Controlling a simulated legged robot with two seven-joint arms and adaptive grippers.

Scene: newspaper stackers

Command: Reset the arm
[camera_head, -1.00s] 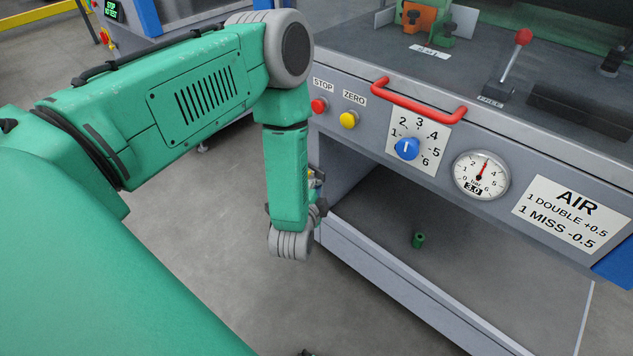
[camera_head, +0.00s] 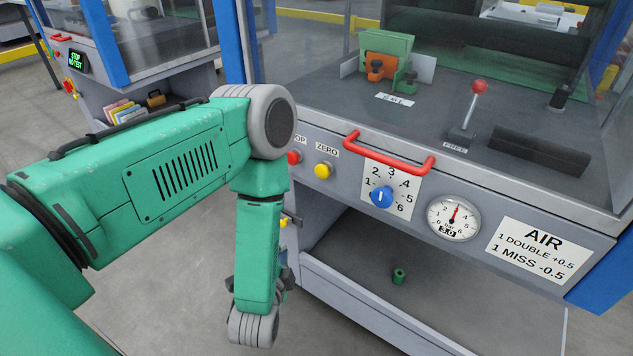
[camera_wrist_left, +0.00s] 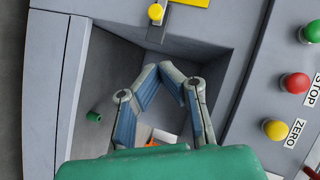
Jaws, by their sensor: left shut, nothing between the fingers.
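My left arm (camera_head: 175,165) comes in from the left in the head view, bent at the elbow, with its forearm (camera_head: 257,255) hanging down in front of the grey machine. My left gripper (camera_wrist_left: 160,73) shows in the wrist view with its fingers brought together and nothing between them. It is in front of the machine's open lower bay. In the head view it is mostly hidden behind the forearm. My right gripper is in neither view.
The machine front (camera_head: 340,205) has a red handle (camera_head: 390,152), a blue dial (camera_head: 381,197), a gauge (camera_head: 453,218) and a yellow ZERO button (camera_head: 323,170). A small green cylinder (camera_head: 398,276) stands in the lower bay. Floor (camera_head: 165,275) is open at left.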

